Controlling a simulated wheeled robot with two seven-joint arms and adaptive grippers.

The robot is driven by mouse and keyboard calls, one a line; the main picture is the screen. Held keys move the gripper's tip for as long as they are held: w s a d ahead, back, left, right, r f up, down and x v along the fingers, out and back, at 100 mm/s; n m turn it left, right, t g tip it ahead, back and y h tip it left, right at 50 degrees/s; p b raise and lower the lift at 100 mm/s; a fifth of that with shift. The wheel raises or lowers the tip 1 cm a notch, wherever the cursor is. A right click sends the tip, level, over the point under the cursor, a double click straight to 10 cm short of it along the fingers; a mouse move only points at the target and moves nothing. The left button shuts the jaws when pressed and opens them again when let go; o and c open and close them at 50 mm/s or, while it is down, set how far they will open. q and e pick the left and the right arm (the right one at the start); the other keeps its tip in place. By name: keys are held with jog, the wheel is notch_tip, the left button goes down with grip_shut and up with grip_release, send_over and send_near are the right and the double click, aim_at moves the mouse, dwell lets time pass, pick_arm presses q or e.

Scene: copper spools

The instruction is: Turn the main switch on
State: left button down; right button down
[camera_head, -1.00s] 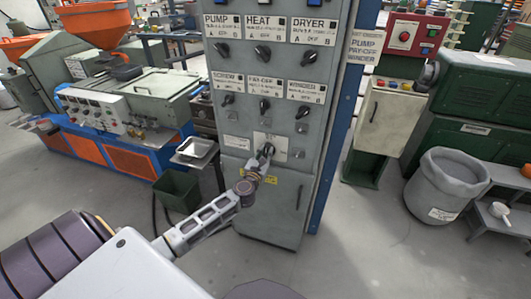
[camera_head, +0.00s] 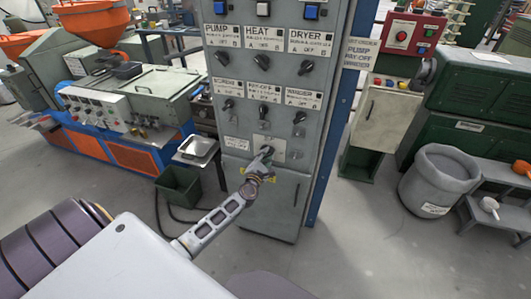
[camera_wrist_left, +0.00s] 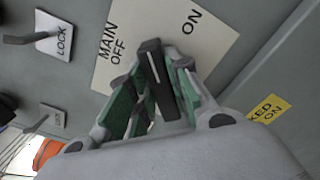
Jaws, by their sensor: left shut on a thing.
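The main switch is a black lever (camera_wrist_left: 151,62) on a pale plate (camera_wrist_left: 195,25) marked MAIN, OFF and ON in the left wrist view. In the head view the plate (camera_head: 279,146) sits low on the grey control cabinet (camera_head: 270,215). My left gripper (camera_head: 266,157) reaches up to it from below. In the left wrist view my left gripper (camera_wrist_left: 155,85) has its green-padded fingers on either side of the lever, shut on it. The fingers hide the lever's base, so I cannot tell exactly which mark it points to. My right gripper is not in view.
Rows of labelled black knobs (camera_head: 261,62) cover the cabinet above the plate. A LOCK plate (camera_wrist_left: 56,34) is beside the main plate. A yellow label (camera_head: 248,175) is below it. A dark bin (camera_head: 178,189) and a grey barrel (camera_head: 436,180) stand on the floor at either side.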

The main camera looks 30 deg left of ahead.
pick_arm(q)
jog(key=m+p, duration=0.1)
jog(key=m, duration=0.1)
jog(key=shift+d+m, duration=0.1)
jog(key=shift+m, duration=0.3)
jog(key=shift+f+m+p, duration=0.1)
jog(key=shift+m+p, duration=0.55)
jog(key=shift+m, duration=0.25)
jog(key=m, duration=0.1)
jog(key=m+p, duration=0.1)
jog(key=m, duration=0.1)
jog(key=shift+d+f, duration=0.1)
jog(key=shift+f, duration=0.1)
jog(key=shift+f+m, duration=0.1)
jog(key=shift+m, duration=0.6)
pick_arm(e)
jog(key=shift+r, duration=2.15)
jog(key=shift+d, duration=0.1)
pick_arm(q)
jog(key=c, duration=1.3)
grip_release()
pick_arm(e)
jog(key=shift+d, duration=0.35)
pick_arm(q)
jog(key=shift+s, duration=0.15)
